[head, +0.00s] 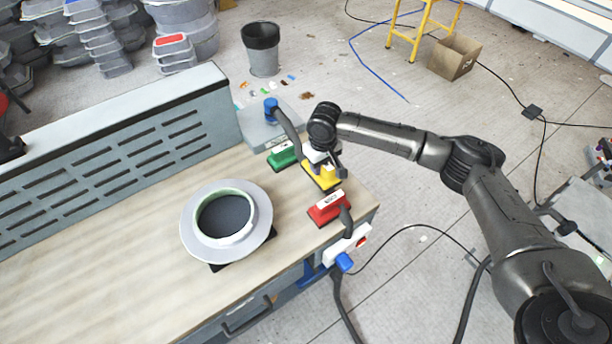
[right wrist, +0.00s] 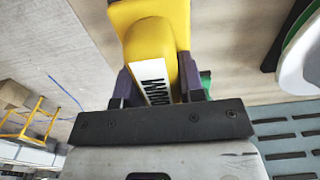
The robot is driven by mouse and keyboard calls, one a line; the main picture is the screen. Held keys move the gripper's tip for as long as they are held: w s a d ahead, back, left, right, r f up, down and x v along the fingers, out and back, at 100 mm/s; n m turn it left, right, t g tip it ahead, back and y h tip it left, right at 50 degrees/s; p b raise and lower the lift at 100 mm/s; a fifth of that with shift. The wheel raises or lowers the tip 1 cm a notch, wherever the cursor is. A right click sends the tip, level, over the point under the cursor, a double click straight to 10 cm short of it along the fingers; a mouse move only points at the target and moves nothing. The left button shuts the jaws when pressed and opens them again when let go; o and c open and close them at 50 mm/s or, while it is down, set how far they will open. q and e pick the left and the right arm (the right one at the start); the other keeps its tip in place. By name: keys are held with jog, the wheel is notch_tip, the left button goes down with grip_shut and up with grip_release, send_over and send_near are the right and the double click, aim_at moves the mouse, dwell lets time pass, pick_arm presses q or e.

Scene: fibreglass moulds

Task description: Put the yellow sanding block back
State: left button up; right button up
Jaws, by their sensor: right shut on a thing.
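The yellow sanding block (head: 322,179) is at the right end of the workbench, between a green block (head: 283,156) and a red block (head: 328,208). My right gripper (head: 323,160) is above it and shut on its raised grip. In the right wrist view, the two dark fingers of the gripper (right wrist: 160,85) stand on either side of the yellow block (right wrist: 150,45), whose white label shows partly. I cannot tell whether its base touches the bench top. My left gripper is not in view.
A round grey mould (head: 262,243) stands on the wooden bench top (head: 110,265). A slotted panel (head: 115,150) runs along the back. The front left of the bench is clear.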

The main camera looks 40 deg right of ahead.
aim_at(306, 165)
jog(key=w+f, duration=0.1)
jog(key=w+a, duration=0.1)
jog(key=w+a+f, duration=0.1)
jog(key=w, duration=0.1)
jog(key=shift+a+f+b, duration=0.2)
jog(key=shift+f+b, duration=0.1)
jog(key=shift+f, duration=0.05)
jog(key=shift+f+b, duration=0.3)
jog(key=shift+f, duration=1.7)
jog(key=shift+f, duration=0.15)
jog(key=o, duration=0.9)
notch_tip(306, 165, up, 12)
jog(key=shift+r+p, duration=0.15)
jog(key=shift+p, duration=0.65)
